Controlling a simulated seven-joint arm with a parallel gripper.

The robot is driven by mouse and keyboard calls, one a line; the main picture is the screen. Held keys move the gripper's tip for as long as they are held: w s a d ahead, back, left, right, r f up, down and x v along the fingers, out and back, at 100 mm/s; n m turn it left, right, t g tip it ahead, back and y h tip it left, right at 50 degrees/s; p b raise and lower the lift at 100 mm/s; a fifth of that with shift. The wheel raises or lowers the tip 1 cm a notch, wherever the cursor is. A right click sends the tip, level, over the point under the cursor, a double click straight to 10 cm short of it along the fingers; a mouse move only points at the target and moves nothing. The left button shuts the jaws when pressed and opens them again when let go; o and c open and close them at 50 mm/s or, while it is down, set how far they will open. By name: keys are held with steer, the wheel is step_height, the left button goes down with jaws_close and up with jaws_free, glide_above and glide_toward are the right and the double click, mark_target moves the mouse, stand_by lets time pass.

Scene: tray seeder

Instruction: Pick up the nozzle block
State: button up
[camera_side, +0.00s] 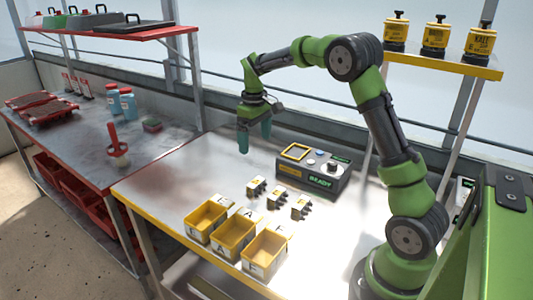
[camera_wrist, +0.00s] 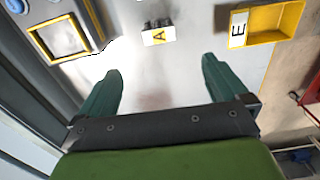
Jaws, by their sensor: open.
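Three small pale nozzle blocks with dark fittings stand in a row on the bench: a left one (camera_side: 256,187), a middle one (camera_side: 276,198) and a right one (camera_side: 301,207). In the wrist view one block (camera_wrist: 158,35), marked A, lies beyond my fingertips, between them in line but apart. Which block in the side view it is, I cannot tell. My gripper (camera_side: 255,144) hangs above the bench, behind the blocks, with its fingers down. In the wrist view my gripper (camera_wrist: 160,68) is open with nothing between its green fingers.
A dark machine (camera_side: 335,186) with a READY display and a yellow-framed square (camera_side: 297,152) stands right of my gripper. Yellow lettered bins (camera_side: 233,238) line the front edge; the wrist view shows bin E (camera_wrist: 238,28). Yellow canisters (camera_side: 434,38) sit on a shelf.

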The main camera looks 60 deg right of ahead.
glide_above(256, 182)
step_height(256, 182, down, 10)
steer(key=shift+s+a+r, duration=0.1)
steer(key=shift+s, duration=0.05)
steer(key=shift+f, duration=2.85)
steer(key=c, duration=1.2)
steer(key=shift+r, duration=0.1)
